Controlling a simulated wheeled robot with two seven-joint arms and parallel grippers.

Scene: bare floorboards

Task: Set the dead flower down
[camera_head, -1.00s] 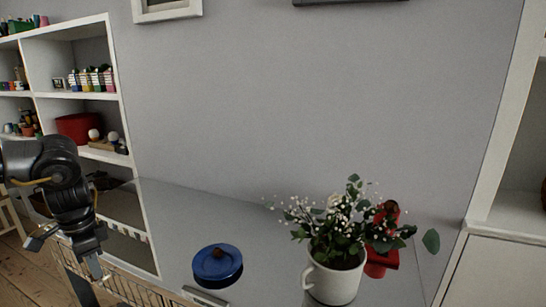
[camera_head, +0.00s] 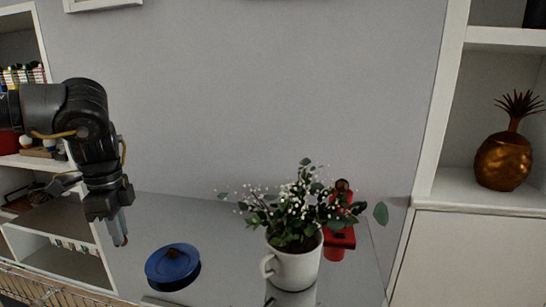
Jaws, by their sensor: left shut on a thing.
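My left gripper (camera_head: 119,226) hangs at the left of the view, pointing down, above the left part of the grey glossy surface. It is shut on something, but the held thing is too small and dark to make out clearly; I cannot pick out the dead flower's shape. A white mug (camera_head: 294,268) stands right of centre and holds a bouquet (camera_head: 296,212) of green leaves and small white blossoms. The gripper is well left of the mug and apart from it. My right gripper is not in view.
A round blue lidded dish (camera_head: 173,265) lies between gripper and mug. A red object (camera_head: 338,240) stands behind the mug's right side. White shelving is on the left; a cabinet (camera_head: 480,255) on the right bears a copper pineapple (camera_head: 503,160). The surface behind the dish is clear.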

